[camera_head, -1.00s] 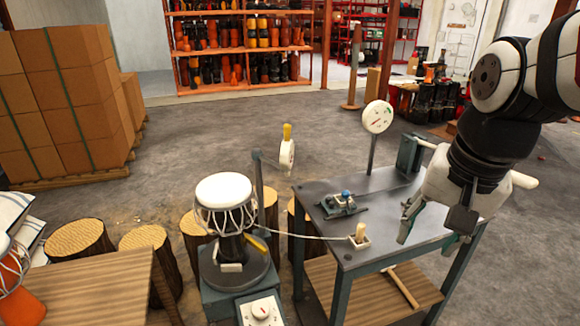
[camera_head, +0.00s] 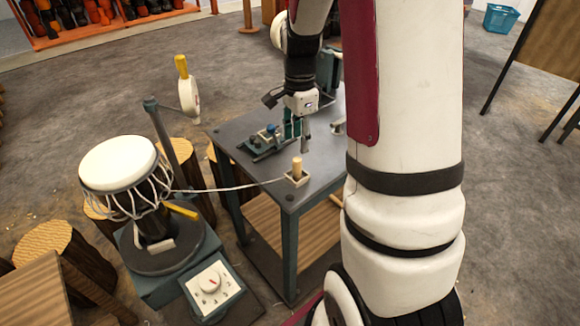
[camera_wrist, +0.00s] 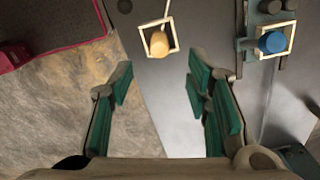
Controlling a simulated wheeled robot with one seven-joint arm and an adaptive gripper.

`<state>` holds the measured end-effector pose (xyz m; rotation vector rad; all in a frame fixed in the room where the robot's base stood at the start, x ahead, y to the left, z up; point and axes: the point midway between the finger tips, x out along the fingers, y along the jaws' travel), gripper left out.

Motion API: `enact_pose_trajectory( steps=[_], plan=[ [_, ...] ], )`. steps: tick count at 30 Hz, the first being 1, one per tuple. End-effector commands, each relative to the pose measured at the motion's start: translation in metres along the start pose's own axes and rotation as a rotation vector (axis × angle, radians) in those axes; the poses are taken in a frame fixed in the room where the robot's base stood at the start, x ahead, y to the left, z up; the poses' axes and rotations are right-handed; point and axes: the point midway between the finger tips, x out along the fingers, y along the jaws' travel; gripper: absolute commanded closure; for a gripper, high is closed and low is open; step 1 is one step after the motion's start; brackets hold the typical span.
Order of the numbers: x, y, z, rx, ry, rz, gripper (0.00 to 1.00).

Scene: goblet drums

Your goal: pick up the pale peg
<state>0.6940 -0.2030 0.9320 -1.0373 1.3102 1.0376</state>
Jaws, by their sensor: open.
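The pale peg (camera_head: 297,168) stands upright in a small square holder (camera_head: 297,179) near the front edge of the grey table (camera_head: 315,187). In the wrist view the pale peg (camera_wrist: 159,43) shows from above, inside its square frame, beyond the fingertips and between their lines. My gripper (camera_head: 295,130) is above the table, behind the peg in the head view. In the wrist view my gripper (camera_wrist: 158,75) has its green-padded fingers spread wide with nothing between them. The peg and the fingers are apart.
A blue knob (camera_wrist: 272,42) sits in another frame at the right in the wrist view, on a small fixture (camera_head: 264,140). A thin cord (camera_head: 230,188) runs from the peg's holder to the drum (camera_head: 118,163) on its stand. My arm hides the table's right part.

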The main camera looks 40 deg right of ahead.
Motion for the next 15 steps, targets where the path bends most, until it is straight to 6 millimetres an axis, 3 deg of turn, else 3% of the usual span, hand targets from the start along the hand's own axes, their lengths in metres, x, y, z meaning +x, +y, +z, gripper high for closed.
enact_pose_trajectory(
  steps=[6,15],
  plan=[
    [0.038,0.0,0.001,-0.002,-0.001,0.002,0.56],
    [0.061,0.001,0.002,-0.003,-0.001,0.002,0.56]
  ],
)
